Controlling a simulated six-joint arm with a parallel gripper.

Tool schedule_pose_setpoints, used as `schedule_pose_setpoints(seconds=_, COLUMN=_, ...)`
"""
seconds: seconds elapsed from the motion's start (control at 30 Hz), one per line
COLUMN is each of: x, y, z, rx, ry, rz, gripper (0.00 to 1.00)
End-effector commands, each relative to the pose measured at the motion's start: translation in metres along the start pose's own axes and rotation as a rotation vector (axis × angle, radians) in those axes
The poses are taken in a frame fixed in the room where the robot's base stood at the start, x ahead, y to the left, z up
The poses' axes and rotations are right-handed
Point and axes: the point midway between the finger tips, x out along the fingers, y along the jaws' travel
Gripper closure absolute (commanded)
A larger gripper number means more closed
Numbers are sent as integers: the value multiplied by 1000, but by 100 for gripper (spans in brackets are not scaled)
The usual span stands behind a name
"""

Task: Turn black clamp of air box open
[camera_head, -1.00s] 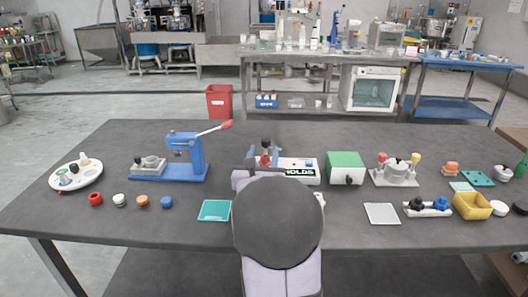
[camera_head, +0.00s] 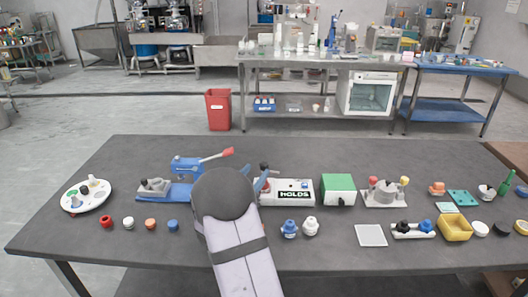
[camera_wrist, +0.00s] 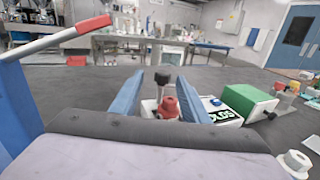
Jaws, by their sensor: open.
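The white box with black lettering (camera_head: 287,192), which I take as the air box, stands mid-table. A black-topped upright part (camera_head: 264,166) stands at its left end, likely the black clamp. In the wrist view this black knob (camera_wrist: 162,77) rises on a stem behind a red part (camera_wrist: 169,106). The white box also shows in the wrist view (camera_wrist: 221,116), partly hidden by the right finger. My gripper (camera_wrist: 160,76) is open, its blue fingers on either side of the line of sight to the knob. I see no contact. In the head view, my arm hides part of the box's left end.
A blue press with a red-tipped lever (camera_head: 226,152) stands left of my arm and looms close in the wrist view (camera_wrist: 95,23). A green box (camera_head: 338,190) adjoins the white box on the right. Blue (camera_head: 289,229) and white (camera_head: 311,226) knobs stand in front.

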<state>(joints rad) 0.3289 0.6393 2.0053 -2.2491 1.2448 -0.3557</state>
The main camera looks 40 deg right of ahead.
Motion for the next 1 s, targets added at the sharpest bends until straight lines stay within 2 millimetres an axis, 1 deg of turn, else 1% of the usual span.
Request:
schedule_pose_setpoints(seconds=0.03, x=-3, y=2, z=4, rx=-10, ry=3, rz=-20, gripper=58)
schedule_pose_setpoints(seconds=0.23, x=-9, y=0, z=-3, rx=-25, ry=2, rz=-70, gripper=58)
schedule_pose_setpoints(seconds=0.37, x=-9, y=-1, z=-5, rx=-26, ry=1, rz=-74, gripper=58)
schedule_pose_setpoints(seconds=0.47, x=-5, y=-1, z=-4, rx=-25, ry=1, rz=-75, gripper=58)
schedule_pose_setpoints(seconds=0.57, x=3, y=-2, z=-4, rx=-25, ry=1, rz=-75, gripper=58)
schedule_pose_setpoints(seconds=0.8, x=34, y=-5, z=-4, rx=-24, ry=2, rz=-75, gripper=58)
schedule_pose_setpoints(seconds=1.0, x=55, y=-6, z=-4, rx=-25, ry=1, rz=-73, gripper=58)
